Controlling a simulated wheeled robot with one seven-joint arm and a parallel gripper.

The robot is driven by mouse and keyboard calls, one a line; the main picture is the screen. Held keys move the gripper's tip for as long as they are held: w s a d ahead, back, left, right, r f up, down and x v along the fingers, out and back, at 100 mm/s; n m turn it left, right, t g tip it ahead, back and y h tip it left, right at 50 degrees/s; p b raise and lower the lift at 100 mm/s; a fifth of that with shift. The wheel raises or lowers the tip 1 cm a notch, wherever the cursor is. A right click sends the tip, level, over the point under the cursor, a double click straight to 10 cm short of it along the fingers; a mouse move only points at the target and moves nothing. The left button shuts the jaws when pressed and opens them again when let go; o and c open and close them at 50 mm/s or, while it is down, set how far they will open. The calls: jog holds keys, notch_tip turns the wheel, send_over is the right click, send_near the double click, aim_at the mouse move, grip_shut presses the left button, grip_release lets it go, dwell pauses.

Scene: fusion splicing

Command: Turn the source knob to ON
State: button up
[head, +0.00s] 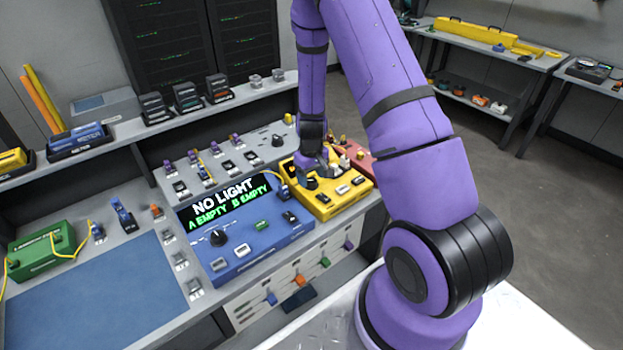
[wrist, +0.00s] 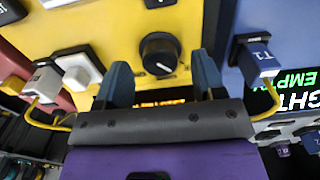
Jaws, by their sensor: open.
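The yellow unit (head: 341,200) stands on the bench to the right of the blue unit and carries a black knob (head: 312,183). In the wrist view the same knob (wrist: 160,53) has a white pointer line, set at a slant. My gripper (wrist: 163,78) is open, with its two dark fingers apart on either side of the knob's line, just short of it in the picture. Contact with the knob does not show. In the head view my gripper (head: 314,165) is over the back of the yellow unit. Any ON/OFF lettering is not readable.
A blue T1 plug (wrist: 262,58) with a yellow cable and a white connector (wrist: 42,85) sit close to my fingers. A red unit (head: 360,163) stands behind.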

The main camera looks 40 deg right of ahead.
jog(key=shift+f, duration=0.65)
jog(key=shift+c, duration=0.4)
jog(key=c, duration=0.8)
jog(key=shift+c, duration=0.2)
